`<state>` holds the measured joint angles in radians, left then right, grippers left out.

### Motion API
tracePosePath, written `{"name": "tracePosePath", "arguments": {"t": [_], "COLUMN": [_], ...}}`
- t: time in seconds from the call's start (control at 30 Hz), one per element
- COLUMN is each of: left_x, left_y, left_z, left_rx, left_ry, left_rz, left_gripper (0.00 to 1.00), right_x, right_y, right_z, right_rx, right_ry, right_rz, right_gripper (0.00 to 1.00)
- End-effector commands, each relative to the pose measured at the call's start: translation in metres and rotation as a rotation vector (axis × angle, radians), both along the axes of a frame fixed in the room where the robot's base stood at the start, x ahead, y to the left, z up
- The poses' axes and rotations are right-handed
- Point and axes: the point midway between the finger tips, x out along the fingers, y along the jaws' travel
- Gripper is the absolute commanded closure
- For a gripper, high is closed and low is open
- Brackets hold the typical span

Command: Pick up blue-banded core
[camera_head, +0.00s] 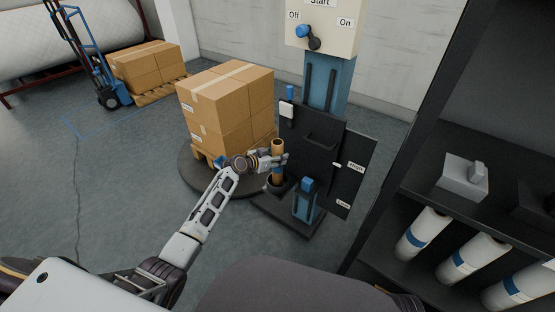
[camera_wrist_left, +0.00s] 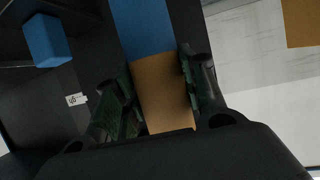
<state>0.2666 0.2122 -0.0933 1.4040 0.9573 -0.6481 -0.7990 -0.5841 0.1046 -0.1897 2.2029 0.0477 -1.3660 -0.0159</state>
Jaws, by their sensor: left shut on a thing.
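A brown cardboard core (camera_head: 277,148) stands upright beside the black panel of a machine in the head view. My left gripper (camera_head: 273,160) reaches it from the left and is shut on it. In the left wrist view the core (camera_wrist_left: 165,92) sits between the two fingers of my left gripper (camera_wrist_left: 158,95). A blue area (camera_wrist_left: 144,25) adjoins the core's upper end there; I cannot tell whether it is the core's band or something behind. The core's lower end is near a dark round base. My right gripper is not in view.
The machine has a blue column (camera_head: 328,80), a switch box (camera_head: 322,22) and a black panel (camera_head: 352,170). Stacked cartons (camera_head: 228,105) stand close behind my left arm. A dark shelf (camera_head: 425,185) at right holds white blue-banded rolls (camera_head: 424,233).

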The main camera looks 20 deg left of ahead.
Motion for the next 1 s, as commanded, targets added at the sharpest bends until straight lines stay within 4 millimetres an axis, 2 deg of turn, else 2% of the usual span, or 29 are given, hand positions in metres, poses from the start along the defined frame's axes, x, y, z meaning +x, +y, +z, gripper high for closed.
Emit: {"name": "tracePosePath", "arguments": {"t": [0.23, 0.5, 0.7, 1.0], "left_x": [0.0, 0.001, 0.0, 0.0], "left_y": [0.0, 0.0, 0.0, 0.0], "left_z": [0.036, 0.074, 0.088, 0.089], "left_rx": [0.002, 0.003, 0.001, 0.0], "left_ry": [-0.004, -0.004, -0.002, -0.001], "left_rz": [-0.002, -0.001, -0.001, 0.0], "left_gripper": [0.98, 0.98, 0.98, 0.98], "right_x": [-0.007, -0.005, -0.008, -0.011], "right_y": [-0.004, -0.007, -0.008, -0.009], "right_z": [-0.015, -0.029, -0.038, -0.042], "right_rx": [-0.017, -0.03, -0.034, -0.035], "right_ry": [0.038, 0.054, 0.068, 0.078], "right_rz": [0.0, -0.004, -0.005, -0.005], "right_gripper": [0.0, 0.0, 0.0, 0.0]}}
